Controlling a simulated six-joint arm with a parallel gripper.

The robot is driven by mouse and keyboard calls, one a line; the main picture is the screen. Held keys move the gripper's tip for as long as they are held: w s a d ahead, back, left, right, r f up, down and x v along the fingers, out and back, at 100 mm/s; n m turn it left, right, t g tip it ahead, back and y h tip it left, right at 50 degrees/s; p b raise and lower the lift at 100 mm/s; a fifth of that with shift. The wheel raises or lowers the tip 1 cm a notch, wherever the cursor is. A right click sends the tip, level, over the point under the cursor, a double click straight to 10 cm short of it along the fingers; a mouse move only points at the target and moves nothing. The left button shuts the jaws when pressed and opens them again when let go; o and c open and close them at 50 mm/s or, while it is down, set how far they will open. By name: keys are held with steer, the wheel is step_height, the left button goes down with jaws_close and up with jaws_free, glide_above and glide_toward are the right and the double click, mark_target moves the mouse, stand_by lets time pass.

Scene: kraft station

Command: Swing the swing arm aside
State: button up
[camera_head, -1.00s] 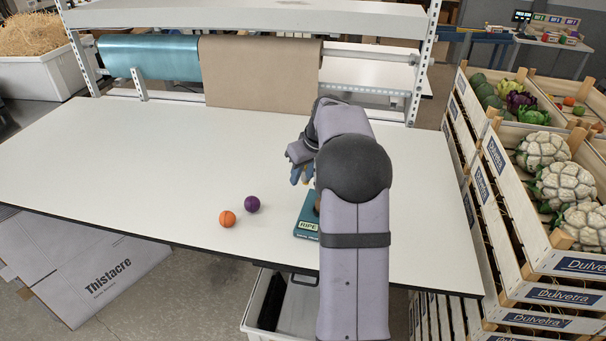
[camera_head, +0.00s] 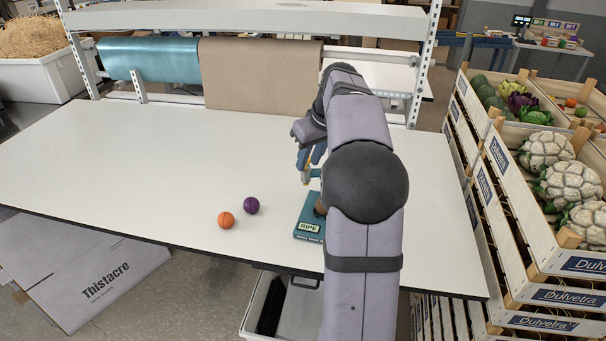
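A teal base (camera_head: 308,228) with a label reading "RIPE" sits near the table's front edge, partly behind my arm. A brown rounded piece (camera_head: 319,208) stands on it, half hidden. I cannot make out the swing arm; a small teal piece (camera_head: 315,173) shows beside my fingers, but I cannot tell whether it belongs to it. My gripper (camera_head: 305,180) points down with its blue fingers above and behind the base. The fingers overlap in this view, so whether they are open or shut, or touch anything, is unclear.
An orange ball (camera_head: 226,220) and a purple ball (camera_head: 251,205) lie on the white table (camera_head: 130,170) left of the base. The table's left side is clear. Paper rolls (camera_head: 262,75) hang at the back. Crates of cauliflower (camera_head: 545,260) stand right; a bin (camera_head: 262,305) is below the front edge.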

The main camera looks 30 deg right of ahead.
steer(key=shift+w+a, duration=0.1)
steer(key=shift+w, duration=0.05)
jaws_close()
steer(key=w+a+f+m+t+h+b, duration=0.15)
steer(key=w+a+t, duration=0.25)
steer(key=w, duration=0.7)
steer(key=w+a+m+t+h+b, duration=0.3)
steer(key=w+a+t, duration=0.15)
steer(key=w, duration=0.55)
steer(key=s+f+m+g+h+b, duration=0.1)
steer(key=s+f+m+g+h, duration=0.2)
steer(key=s+m+h, duration=0.2)
steer(key=s+a+f+m+g+h+b, duration=0.1)
steer(key=s+f+m+g+h+b, duration=0.1)
steer(key=s+h, duration=0.5)
steer(key=s+f+m+g, duration=0.1)
steer(key=s+m+g, duration=0.1)
steer(key=m, duration=0.1)
steer(key=shift+s+a+f+h, duration=0.2)
steer(key=shift+s+f+h, duration=0.1)
steer(key=shift+s+h, duration=0.05)
